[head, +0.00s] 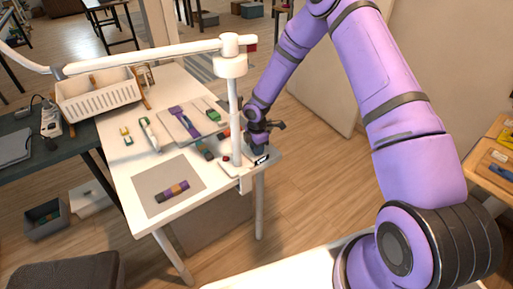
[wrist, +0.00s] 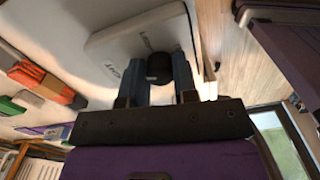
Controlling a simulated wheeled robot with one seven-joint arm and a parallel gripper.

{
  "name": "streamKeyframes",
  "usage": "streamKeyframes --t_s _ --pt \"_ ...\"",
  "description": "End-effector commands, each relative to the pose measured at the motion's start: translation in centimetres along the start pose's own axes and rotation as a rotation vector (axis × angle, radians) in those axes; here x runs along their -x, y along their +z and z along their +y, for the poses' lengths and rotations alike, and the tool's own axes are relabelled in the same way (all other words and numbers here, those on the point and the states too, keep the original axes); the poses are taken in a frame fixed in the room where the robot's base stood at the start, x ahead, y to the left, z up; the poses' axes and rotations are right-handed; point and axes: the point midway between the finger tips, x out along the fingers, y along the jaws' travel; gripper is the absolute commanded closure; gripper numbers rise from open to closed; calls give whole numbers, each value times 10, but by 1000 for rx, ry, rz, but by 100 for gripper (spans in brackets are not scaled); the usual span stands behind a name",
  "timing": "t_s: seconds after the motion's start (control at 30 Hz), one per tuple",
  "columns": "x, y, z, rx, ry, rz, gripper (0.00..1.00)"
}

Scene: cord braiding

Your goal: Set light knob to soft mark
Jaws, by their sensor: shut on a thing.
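The light knob (wrist: 160,67) is a small dark round knob on a pale box with lettering, the lamp base (wrist: 118,45), in the wrist view. My gripper (wrist: 165,75) is shut on the knob, with one finger on each side of it. In the head view my gripper (head: 258,146) is at the lamp base on the table's right corner, beside the white lamp post (head: 235,120). The lettering is partly readable as "LIGHT". The soft mark and the knob's pointer cannot be made out, and the knob is hidden by the gripper in the head view.
The white table (head: 130,165) holds a grey mat (head: 150,178) with a purple and orange cord bundle, a braiding board (head: 180,125), several small coloured pieces and a white basket (head: 98,100). The lamp arm (head: 150,55) reaches left over the table. Open floor lies right of the table.

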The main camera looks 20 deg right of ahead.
Motion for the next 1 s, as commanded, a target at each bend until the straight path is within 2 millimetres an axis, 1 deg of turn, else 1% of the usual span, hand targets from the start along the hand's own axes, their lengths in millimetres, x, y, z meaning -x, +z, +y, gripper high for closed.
streamKeyframes --t_s 0.7,1.0 --pt "1 0 0 -674 2 0 97" --pt "0 0 0 -897 2 0 97"
